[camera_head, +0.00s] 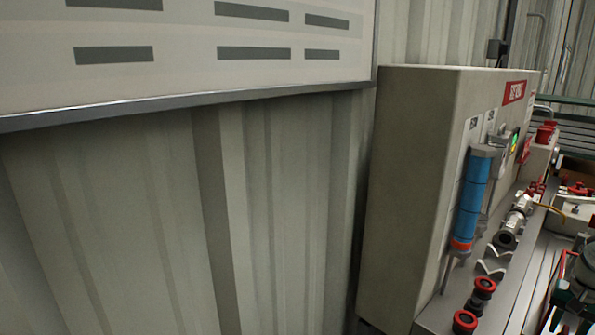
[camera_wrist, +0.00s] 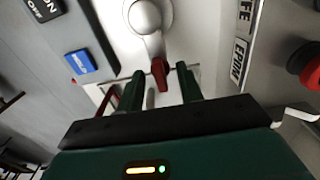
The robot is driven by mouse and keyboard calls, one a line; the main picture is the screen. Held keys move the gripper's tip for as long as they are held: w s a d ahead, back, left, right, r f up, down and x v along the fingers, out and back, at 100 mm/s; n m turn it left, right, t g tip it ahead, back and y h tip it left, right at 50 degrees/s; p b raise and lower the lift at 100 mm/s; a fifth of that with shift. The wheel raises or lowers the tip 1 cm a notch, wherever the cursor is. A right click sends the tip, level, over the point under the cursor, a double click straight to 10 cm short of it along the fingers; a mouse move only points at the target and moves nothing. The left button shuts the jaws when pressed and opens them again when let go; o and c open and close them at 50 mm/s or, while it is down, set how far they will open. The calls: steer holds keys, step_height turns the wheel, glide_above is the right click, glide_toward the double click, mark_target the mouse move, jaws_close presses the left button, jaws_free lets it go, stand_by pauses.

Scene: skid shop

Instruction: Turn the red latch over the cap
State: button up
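In the wrist view, a red latch (camera_wrist: 159,74) sticks out below a round silver cap (camera_wrist: 146,16) on a pale metal face. My gripper (camera_wrist: 162,76) has its two green fingers apart, one on each side of the red latch. The latch tip lies between the fingertips, and I cannot tell whether either finger touches it. In the head view I cannot make out this latch and cap for sure.
A dark red bar (camera_wrist: 104,98) stands just left of the fingers. The head view shows a beige cabinet (camera_head: 405,190), a blue cylinder (camera_head: 471,200) and red-rimmed black parts (camera_head: 482,290).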

mark_target(566, 329)
steer(key=shift+r, duration=3.45)
steer(key=shift+a, duration=0.1)
steer(key=w+a+r+n+t+h, duration=0.15)
steer(key=a+r, duration=0.35)
steer(key=a, duration=0.8)
steer(key=w+a+r+n, duration=0.1)
steer(key=a+r+n, duration=0.25)
steer(key=a, duration=1.05)
steer(key=s+a+f+n+t, duration=0.2)
steer(key=s+a, duration=0.6)
steer(key=a, duration=0.2)
steer(key=s+a+f+n+t+y, duration=0.1)
steer(key=s+a+f+n+t, duration=0.1)
steer(key=s+a, duration=0.6)
steer(key=a, duration=0.3)
steer(key=shift+s+a+n, duration=0.3)
steer(key=shift+n, duration=0.1)
steer(key=shift+d+y, duration=0.25)
